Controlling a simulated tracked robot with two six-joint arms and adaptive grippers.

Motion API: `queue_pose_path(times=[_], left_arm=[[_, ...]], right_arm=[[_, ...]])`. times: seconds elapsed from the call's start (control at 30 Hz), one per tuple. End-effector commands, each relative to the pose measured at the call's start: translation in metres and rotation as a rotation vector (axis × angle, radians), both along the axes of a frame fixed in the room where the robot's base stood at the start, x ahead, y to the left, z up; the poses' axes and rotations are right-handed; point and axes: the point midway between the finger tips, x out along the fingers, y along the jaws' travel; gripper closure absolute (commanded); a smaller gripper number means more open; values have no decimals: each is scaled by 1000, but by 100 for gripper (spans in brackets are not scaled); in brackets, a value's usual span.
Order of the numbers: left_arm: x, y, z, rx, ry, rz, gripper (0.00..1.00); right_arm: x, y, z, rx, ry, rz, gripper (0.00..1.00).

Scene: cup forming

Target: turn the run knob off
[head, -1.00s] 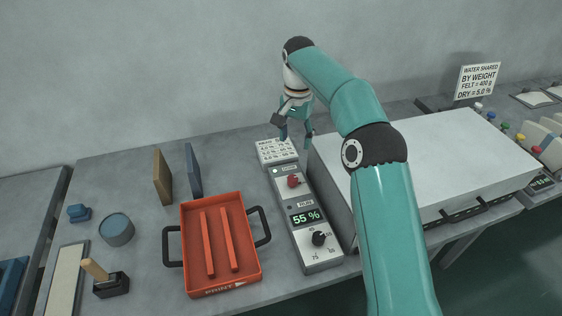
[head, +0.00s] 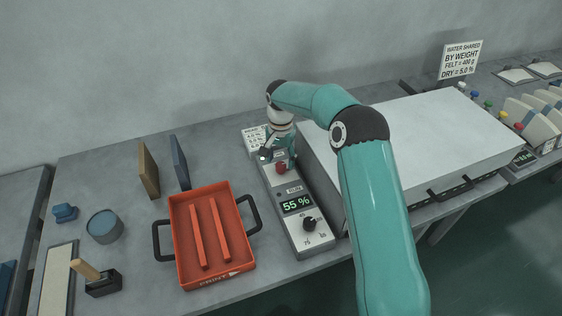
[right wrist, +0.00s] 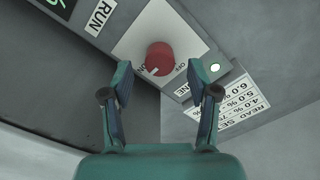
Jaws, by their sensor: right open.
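The run knob (right wrist: 160,58) is red and round on a pale plate of the control box. In the right wrist view, ON and OFF marks show beside it, with a lit lamp at the plate's right corner. In the head view my right gripper (head: 280,160) is above the knob. Whether the fingers touch it cannot be told. My left gripper is not in view.
The control box (head: 287,223) shows 55 % and has a black dial (head: 310,224). A red tray (head: 187,272) with two bars stands left of it. A large white-topped unit (head: 420,135) stands close on the right. A label card (head: 254,138) lies behind the box.

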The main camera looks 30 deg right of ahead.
Motion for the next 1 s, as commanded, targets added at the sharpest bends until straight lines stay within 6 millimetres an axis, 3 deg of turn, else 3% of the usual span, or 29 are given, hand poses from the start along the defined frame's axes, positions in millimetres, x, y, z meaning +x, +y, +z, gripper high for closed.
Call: queue_pose_path(times=[0.2, 0.57, 0.9, 1.0], left_arm=[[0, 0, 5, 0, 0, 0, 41], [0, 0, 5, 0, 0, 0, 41], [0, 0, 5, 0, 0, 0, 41], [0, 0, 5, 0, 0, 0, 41]], right_arm=[[0, 1, -21, 0, 1, 0, 40], [1, 2, -25, 0, 0, 2, 42], [2, 2, -25, 0, 0, 3, 99], [1, -1, -25, -2, 0, 4, 100]])
